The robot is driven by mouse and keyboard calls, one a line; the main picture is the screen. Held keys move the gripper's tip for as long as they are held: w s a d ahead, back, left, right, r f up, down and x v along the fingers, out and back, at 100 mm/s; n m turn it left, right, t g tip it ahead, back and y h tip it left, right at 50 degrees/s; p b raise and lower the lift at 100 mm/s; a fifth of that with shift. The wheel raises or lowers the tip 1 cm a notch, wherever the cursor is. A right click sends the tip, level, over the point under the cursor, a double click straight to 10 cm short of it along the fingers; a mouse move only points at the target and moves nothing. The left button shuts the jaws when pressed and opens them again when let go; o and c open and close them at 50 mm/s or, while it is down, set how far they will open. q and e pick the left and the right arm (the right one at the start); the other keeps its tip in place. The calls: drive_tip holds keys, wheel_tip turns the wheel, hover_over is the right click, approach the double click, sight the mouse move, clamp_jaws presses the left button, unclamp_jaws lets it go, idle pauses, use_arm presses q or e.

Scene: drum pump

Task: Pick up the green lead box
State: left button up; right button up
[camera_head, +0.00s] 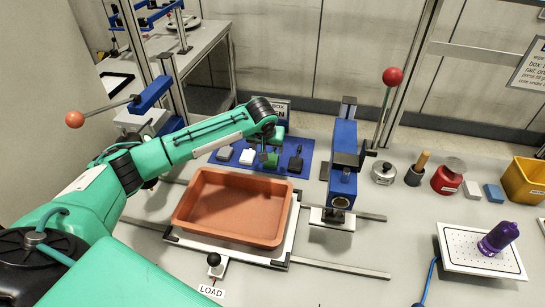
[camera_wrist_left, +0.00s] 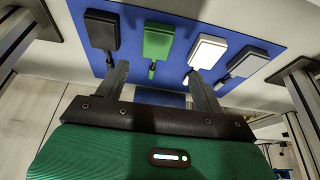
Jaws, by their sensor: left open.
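The green lead box (camera_wrist_left: 158,42) lies on a blue mat between a black box and a white box, with a short lead at its end. It also shows in the head view (camera_head: 269,159), partly hidden under my gripper. My left gripper (camera_wrist_left: 157,74) is open and empty. It points down over the mat in the head view (camera_head: 271,149). In the left wrist view its two fingers stand either side of the green box's lead end, apart from the box as far as I can see. My right gripper is not in view.
An orange tray (camera_head: 232,238) lies in front. A blue press (camera_head: 343,160) with a red-knobbed lever stands right of the mat.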

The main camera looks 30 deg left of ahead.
sight(271, 157)
use_arm(q)
drive_tip(key=shift+x, duration=1.25)
drive_tip(key=shift+w+f+p, duration=0.25)
drive_tip(key=shift+f+p, duration=0.05)
drive_tip(key=shift+w+f, duration=0.15)
drive_tip(key=shift+f, duration=0.2)
drive_tip(key=x, duration=0.1)
drive_tip(key=p+x, duration=0.1)
drive_tip(key=x, duration=0.1)
drive_tip(key=shift+d+f, duration=0.1)
drive_tip(key=shift+d, duration=0.15)
drive_tip(key=shift+w+a+f, duration=0.1)
drive_tip(key=shift+w+f, duration=0.05)
drive_tip(key=shift+f, duration=0.2)
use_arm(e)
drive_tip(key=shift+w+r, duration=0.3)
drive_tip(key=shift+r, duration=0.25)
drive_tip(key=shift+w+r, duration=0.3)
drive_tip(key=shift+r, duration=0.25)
use_arm(q)
drive_tip(key=c, duration=1)
drive_tip(key=shift+c, duration=0.4)
